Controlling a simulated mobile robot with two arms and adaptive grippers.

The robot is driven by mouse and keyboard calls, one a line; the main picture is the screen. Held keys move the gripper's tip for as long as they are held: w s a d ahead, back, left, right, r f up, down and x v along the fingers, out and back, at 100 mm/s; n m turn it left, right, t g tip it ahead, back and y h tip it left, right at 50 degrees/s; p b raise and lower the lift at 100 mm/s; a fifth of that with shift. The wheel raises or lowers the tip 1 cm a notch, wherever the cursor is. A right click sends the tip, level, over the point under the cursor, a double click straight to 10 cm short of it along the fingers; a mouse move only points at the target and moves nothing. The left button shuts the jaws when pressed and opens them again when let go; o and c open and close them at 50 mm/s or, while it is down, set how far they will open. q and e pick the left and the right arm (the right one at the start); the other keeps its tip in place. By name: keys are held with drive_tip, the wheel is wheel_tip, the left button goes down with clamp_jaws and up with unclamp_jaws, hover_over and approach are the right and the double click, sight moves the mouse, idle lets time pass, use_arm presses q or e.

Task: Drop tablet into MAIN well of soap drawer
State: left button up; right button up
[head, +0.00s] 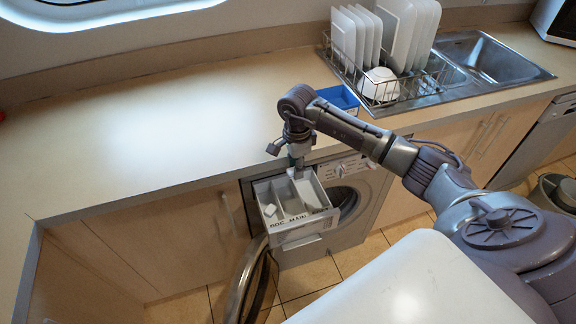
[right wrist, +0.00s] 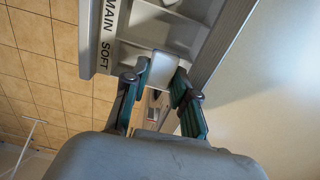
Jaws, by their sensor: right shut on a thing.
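The soap drawer (head: 292,224) is pulled out of the washing machine (head: 355,205), with its wells open to the top. The label MAIN shows on its front, and MAIN and SOFT show in the right wrist view (right wrist: 106,35). My right gripper (head: 297,172) is at the rear part of the drawer. In the right wrist view it (right wrist: 155,80) is shut on a white tablet (right wrist: 162,69), held between the fingertips near the drawer's wells. I cannot tell exactly which well it is over. A small white piece (head: 270,210) lies in the drawer's left well. My left gripper is out of view.
The round washer door (head: 245,285) hangs open below the drawer. A wooden worktop (head: 170,135) runs behind, mostly clear at left. A blue item (head: 338,97), a dish rack (head: 385,85) with white plates, and a sink (head: 490,58) are toward the right.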

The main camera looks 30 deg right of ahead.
wheel_tip(320, 180, down, 6)
drive_tip(key=b, duration=0.3)
drive_tip(key=shift+r, duration=0.1)
drive_tip(key=o, duration=1)
drive_tip(key=shift+r, duration=0.1)
drive_tip(key=shift+w+r, duration=0.1)
drive_tip(key=shift+r, duration=0.1)
wheel_tip(320, 180, up, 12)
drive_tip(key=shift+s+f, duration=0.2)
drive_tip(key=shift+f, duration=0.05)
